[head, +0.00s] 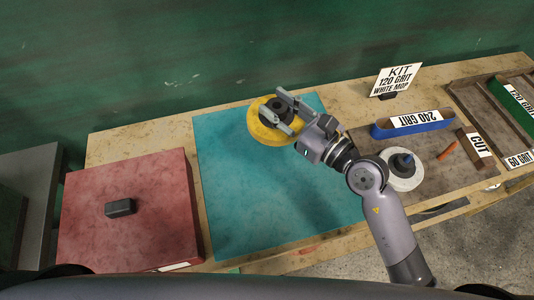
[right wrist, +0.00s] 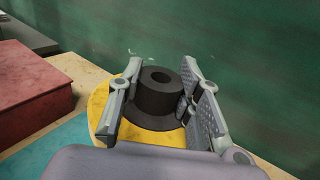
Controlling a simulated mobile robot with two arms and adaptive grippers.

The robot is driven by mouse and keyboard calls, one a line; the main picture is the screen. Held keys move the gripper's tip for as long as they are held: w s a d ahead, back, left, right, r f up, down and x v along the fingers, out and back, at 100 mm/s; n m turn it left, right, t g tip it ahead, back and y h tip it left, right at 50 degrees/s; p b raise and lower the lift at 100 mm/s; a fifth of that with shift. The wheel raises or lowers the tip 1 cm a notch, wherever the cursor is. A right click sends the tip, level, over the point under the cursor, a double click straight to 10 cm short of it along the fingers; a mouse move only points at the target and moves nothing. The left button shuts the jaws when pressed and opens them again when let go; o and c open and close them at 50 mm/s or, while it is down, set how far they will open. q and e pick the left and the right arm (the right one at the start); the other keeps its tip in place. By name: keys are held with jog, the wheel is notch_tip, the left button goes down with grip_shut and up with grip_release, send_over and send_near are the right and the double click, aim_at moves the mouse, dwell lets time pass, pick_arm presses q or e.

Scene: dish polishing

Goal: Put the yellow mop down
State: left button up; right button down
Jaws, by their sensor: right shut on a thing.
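The yellow mop (head: 256,128) is a yellow disc with a black hub (right wrist: 156,95). It shows over the far part of the teal mat (head: 275,205) in the head view. My right gripper (head: 277,104) is shut on the black hub, with one finger on each side of it in the right wrist view (right wrist: 160,100). The yellow disc (right wrist: 97,100) spreads out beneath the fingers. I cannot tell whether the disc touches the mat or hangs just above it. My left gripper is out of view.
A red box (head: 150,215) with a small dark block (head: 120,207) stands left of the mat. At right are a white mop (head: 402,180), a blue belt (head: 415,128), a kit sign (head: 395,80) and a rack (head: 480,95). The near mat is clear. A green wall (head: 230,50) stands behind.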

notch_tip(320, 180, down, 13)
jog(key=b, duration=0.5)
jog(key=shift+d+r+b, duration=0.1)
jog(key=shift+b, duration=0.25)
notch_tip(320, 180, down, 4)
jog(key=b, duration=0.3)
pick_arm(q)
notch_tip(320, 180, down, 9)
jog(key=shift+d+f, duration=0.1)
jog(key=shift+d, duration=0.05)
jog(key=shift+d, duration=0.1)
pick_arm(e)
jog(key=shift+f, duration=0.25)
jog(key=c, duration=1.2)
grip_release()
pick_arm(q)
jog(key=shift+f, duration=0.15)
pick_arm(e)
jog(key=shift+o, duration=0.2)
